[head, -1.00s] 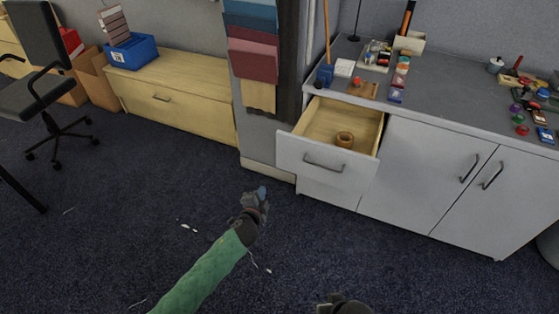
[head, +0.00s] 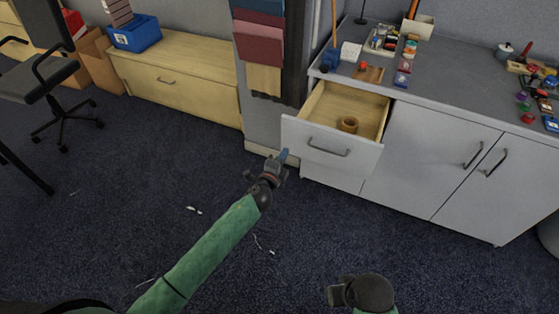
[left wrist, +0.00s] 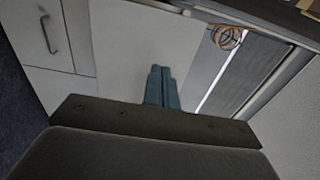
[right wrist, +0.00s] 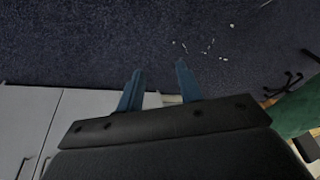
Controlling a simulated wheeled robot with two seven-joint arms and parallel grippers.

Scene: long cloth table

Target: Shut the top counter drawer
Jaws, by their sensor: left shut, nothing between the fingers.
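The top counter drawer (head: 331,150) stands pulled out of the white counter, with a bare wooden inside and a grey bar handle (head: 329,149). A small brown ring-shaped item (head: 349,124) lies in it and also shows in the left wrist view (left wrist: 228,37). My left gripper (head: 284,156) is shut and empty, at the left end of the drawer front; I cannot tell if it touches. In the left wrist view its blue fingers (left wrist: 162,88) lie together before a pale panel. My right gripper (right wrist: 160,82) is open and empty, its blue fingers apart over the floor.
The counter top (head: 450,90) carries several small items and a white box. Closed cabinet doors (head: 440,165) are right of the drawer. A pillar with hanging cloth samples (head: 262,45) is left of it. The dark carpet in front is mostly clear; an office chair (head: 45,80) stands far left.

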